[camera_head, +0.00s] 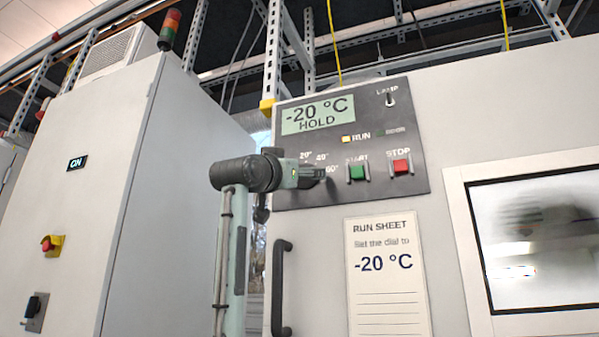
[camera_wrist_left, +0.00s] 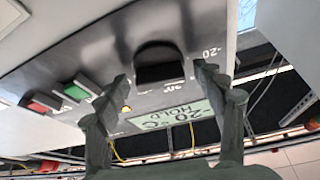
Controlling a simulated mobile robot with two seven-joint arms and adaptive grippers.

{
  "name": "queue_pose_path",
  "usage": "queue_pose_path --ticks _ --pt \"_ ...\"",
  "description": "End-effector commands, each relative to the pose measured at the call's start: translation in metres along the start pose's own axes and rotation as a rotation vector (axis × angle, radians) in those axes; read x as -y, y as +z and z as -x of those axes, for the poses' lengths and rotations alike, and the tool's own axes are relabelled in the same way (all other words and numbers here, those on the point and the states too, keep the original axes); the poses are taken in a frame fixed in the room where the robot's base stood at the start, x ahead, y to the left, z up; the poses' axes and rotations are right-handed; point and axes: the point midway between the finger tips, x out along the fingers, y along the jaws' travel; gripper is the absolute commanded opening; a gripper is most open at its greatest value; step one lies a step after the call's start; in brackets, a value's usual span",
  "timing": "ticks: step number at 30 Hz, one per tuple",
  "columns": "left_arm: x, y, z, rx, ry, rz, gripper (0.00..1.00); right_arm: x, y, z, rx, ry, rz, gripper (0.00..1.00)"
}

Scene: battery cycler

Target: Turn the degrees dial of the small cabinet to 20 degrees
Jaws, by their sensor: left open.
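The dark control panel (camera_head: 418,168) of the pale cabinet carries a display (camera_head: 317,115) reading "-20 °C HOLD". The degrees dial (camera_wrist_left: 158,62) is a dark knob in the left wrist view, with a "-20" mark to its right. In the head view my gripper mostly hides it; labels 20°, 40° and 60° show around it. My left gripper (camera_head: 312,173) points at the panel from the left. In the left wrist view (camera_wrist_left: 164,74) its fingers are open, one on either side of the dial. I cannot tell whether they touch it. My right gripper is not in view.
A green START button (camera_head: 357,173) and red STOP button (camera_head: 401,166) sit right of the dial. A run sheet (camera_head: 388,285) below reads "-20 °C". A black handle (camera_head: 279,290) and a window (camera_head: 535,240) flank it. A tall cabinet (camera_head: 95,200) stands left.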

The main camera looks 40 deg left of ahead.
Motion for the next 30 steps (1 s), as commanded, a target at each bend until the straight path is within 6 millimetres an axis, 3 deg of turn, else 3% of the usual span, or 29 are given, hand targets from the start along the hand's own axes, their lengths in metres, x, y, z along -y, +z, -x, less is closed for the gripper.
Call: queue_pose_path --ticks 3,15,30 --pt "-0.0002 0.0001 0.0001 0.000 0.000 0.000 0.67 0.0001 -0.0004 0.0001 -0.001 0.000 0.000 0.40" --pt "-0.0002 0.0000 0.0003 0.000 0.000 0.000 0.19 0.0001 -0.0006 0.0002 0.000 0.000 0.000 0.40" --pt "0.0027 -0.0002 0.0006 0.000 0.056 -0.143 0.19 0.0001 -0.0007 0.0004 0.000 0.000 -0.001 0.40"
